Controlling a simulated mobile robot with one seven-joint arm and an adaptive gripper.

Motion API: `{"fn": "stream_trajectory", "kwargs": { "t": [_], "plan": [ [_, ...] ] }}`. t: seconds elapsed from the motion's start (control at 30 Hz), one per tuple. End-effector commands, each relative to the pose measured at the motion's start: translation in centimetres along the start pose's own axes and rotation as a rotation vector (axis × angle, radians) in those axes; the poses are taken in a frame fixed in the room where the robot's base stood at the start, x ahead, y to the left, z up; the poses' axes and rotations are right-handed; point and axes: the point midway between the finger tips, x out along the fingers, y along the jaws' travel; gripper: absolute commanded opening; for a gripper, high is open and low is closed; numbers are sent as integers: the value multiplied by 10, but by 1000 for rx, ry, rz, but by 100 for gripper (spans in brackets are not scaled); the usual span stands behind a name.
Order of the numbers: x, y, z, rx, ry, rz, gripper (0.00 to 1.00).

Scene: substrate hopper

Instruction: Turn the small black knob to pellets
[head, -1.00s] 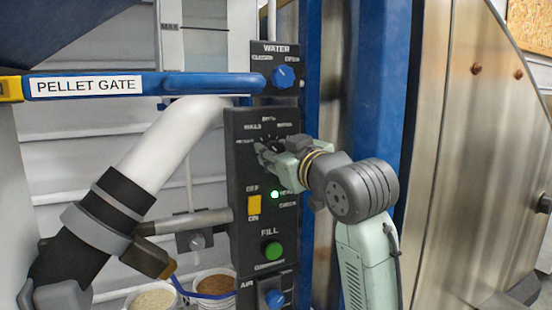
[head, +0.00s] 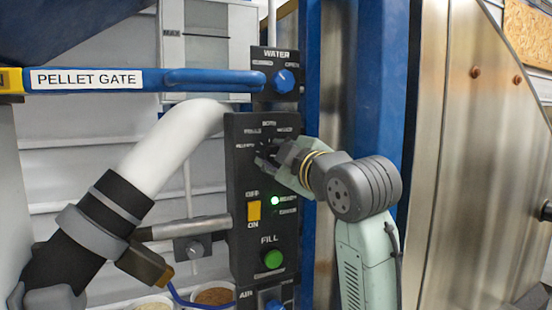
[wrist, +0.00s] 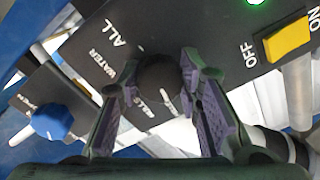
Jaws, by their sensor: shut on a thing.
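The small black knob (wrist: 158,74) sits on the dark control panel (wrist: 200,30), between my gripper's two fingers in the wrist view. A short white mark shows on the knob's lower side in that view. My gripper (wrist: 160,82) is shut on the knob, one finger on each side. In the head view my gripper (head: 268,158) reaches the panel (head: 240,220) from the right, below the printed position labels, and largely hides the knob. The labels there are small and blurred; WATER and ALL read clearly in the wrist view.
A yellow OFF/ON switch (head: 254,211), a lit green light (head: 275,201) and a green FILL button (head: 273,259) are below the knob. A blue WATER knob (head: 284,81) is above. The blue PELLET GATE bar (head: 215,81) crosses at upper left.

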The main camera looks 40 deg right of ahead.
Motion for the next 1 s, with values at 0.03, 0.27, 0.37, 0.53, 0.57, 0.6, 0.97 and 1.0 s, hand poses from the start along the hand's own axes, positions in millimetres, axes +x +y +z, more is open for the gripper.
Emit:
{"fn": "stream_trajectory", "kwargs": {
  "t": [0.03,0.27,0.37,0.53,0.57,0.6,0.97,1.0],
  "plan": [
    [0,-1,0,-7,-1,-1,4],
    [0,0,0,-19,-1,-1,4],
    [0,0,0,-19,0,-1,4],
    [0,0,0,-19,0,-1,34],
    [0,0,0,-19,0,-1,36],
    [0,0,0,-18,0,-1,39],
    [0,0,0,-17,0,0,53],
    [0,0,0,-17,0,0,53]
  ]
}}
